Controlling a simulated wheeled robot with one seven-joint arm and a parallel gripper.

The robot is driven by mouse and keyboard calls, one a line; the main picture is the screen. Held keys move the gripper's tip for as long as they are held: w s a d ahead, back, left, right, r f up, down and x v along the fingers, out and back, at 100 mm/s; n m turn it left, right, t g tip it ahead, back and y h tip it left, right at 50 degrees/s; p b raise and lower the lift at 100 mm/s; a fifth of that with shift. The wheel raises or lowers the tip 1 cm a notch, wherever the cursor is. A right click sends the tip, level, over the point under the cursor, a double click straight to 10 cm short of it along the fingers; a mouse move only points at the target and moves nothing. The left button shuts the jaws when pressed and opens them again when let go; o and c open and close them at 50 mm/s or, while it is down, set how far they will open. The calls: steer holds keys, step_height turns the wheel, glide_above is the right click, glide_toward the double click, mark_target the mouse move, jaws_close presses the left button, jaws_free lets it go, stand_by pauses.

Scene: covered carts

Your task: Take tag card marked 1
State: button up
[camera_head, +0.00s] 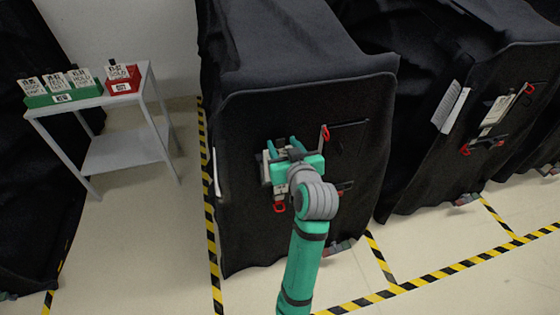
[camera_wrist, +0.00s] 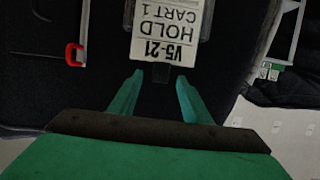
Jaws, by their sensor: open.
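The tag card (camera_wrist: 168,32) shows upside down at the top of the wrist view, pale with dark print reading "V5-21 HOLD CART 1". It sits in a dark holder on the black front of the covered cart (camera_head: 240,130). My gripper (camera_wrist: 158,85) is open and empty, its two green fingers pointing toward the card's lower printed edge in that view, apart from it. In the head view my gripper (camera_head: 282,143) is in front of the cart's front and hides most of the card; only pale parts show around it.
A grey side table (camera_head: 115,147) at left bears a green box (camera_head: 63,97) with several cards and a red box (camera_head: 123,87) with a card. Red latch pieces (camera_head: 325,133) are near my gripper. Another covered cart (camera_head: 480,65) stands right. Floor between is striped.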

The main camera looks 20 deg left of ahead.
steer(key=shift+w+a, duration=0.15)
steer(key=shift+w, duration=0.05)
jaws_close()
